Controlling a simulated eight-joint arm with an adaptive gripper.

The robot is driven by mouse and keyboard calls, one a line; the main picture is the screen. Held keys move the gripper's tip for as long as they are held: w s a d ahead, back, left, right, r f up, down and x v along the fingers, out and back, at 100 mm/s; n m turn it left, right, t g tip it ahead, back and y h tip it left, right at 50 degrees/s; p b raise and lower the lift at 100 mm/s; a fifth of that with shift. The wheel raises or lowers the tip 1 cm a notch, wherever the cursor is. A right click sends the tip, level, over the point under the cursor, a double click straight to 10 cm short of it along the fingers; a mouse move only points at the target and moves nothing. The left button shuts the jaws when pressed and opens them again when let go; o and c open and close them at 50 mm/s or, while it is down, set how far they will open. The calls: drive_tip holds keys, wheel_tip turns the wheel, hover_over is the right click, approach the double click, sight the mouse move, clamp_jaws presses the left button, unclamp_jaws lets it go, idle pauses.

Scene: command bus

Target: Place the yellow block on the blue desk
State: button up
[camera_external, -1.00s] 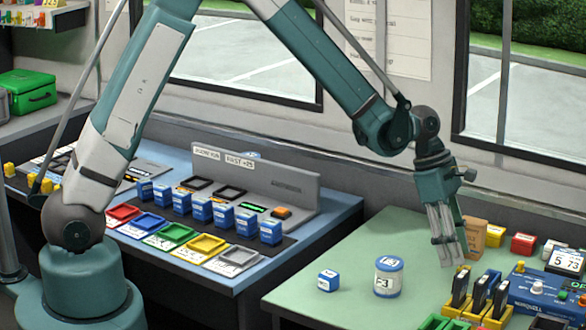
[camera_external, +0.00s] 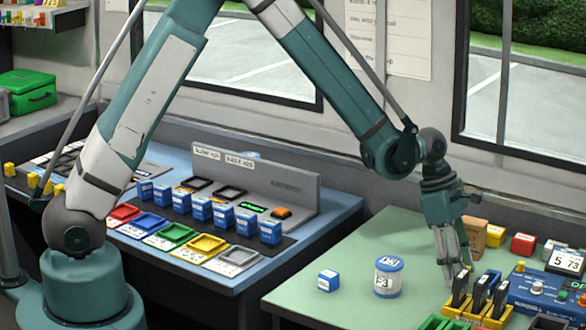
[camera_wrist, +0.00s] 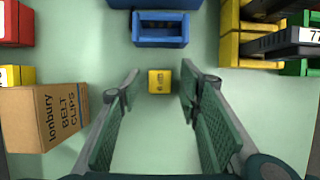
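The small yellow block (camera_wrist: 159,81) lies on the green table (camera_wrist: 150,135), between and a little beyond my fingertips in the wrist view. It has dark markings on top. My gripper (camera_external: 455,272) points down over the green table; its two fingers are apart with nothing held between them. In the external view I cannot clearly make out the block near the fingers. The blue desk (camera_external: 336,213) stands left of the green table, with coloured trays and a row of blue blocks on it.
A cardboard box (camera_wrist: 45,115) stands left of my fingers. A blue holder (camera_wrist: 160,30) lies beyond the block, and yellow holders (camera_wrist: 232,35) stand to the right. A white-and-blue can (camera_external: 388,278) and a blue cube (camera_external: 327,280) are on the green table. A gap separates the tables.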

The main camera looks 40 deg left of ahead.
drive_tip(key=c, duration=1)
drive_tip(key=shift+r, duration=0.15)
wheel_tip(320, 180, up, 10)
drive_tip(key=shift+f+p, duration=0.1)
drive_tip(key=shift+p, duration=0.75)
drive_tip(key=shift+a, duration=0.1)
